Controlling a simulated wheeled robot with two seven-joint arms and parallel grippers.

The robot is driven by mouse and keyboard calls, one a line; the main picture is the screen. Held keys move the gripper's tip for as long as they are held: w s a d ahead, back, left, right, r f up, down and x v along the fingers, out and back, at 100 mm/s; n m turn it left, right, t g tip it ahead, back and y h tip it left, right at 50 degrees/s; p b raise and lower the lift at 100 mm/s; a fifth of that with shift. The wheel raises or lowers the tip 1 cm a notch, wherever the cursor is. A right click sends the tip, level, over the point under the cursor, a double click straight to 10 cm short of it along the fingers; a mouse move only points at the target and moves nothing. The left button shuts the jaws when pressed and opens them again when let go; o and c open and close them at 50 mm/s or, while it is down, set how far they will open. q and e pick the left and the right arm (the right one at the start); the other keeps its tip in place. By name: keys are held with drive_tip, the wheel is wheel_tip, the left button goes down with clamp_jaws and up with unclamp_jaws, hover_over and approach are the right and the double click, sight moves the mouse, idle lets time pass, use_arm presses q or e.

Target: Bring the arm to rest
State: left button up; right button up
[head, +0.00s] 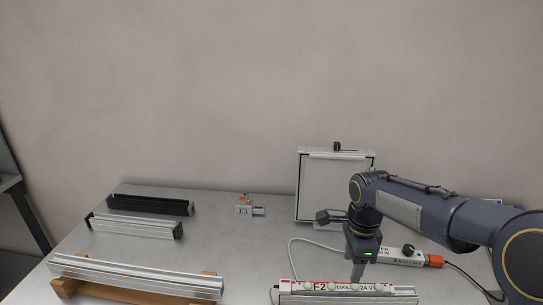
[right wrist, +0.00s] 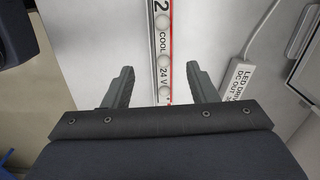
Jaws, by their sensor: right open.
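My right arm (head: 430,210) comes in from the right, and its gripper (head: 357,277) points down over the front right of the table. The gripper is open; in the right wrist view (right wrist: 162,75) its two dark fingers stand apart with nothing between their tips. Below them runs a strip labelled "F2 COOL 24 V" (head: 345,287) with white round domes, which also shows in the right wrist view (right wrist: 163,45). I cannot tell how far the fingertips are above the strip. My left gripper is not in view.
A white LED driver (head: 400,257) with a cable lies behind the strip. A framed panel (head: 325,175) stands at the back. A small metal fixture (head: 248,208), a black profile (head: 150,204), a silver profile (head: 130,227) and a long profile (head: 140,275) on wooden supports are left. The table's middle is clear.

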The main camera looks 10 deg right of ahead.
drive_tip(key=s+a+n+t+y, duration=0.1)
drive_tip(key=s+a+n+t, duration=0.1)
drive_tip(key=s+n, duration=0.7)
drive_tip(key=s+a+r+n+t+y, duration=0.1)
drive_tip(key=s+a+n+t+y, duration=0.1)
drive_tip(key=s+n, duration=0.7)
drive_tip(key=s+t, duration=0.1)
drive_tip(key=s, duration=0.3)
drive_tip(key=shift+a+r+y, duration=0.25)
drive_tip(key=shift+a+y, duration=0.05)
drive_tip(key=shift+a, duration=0.1)
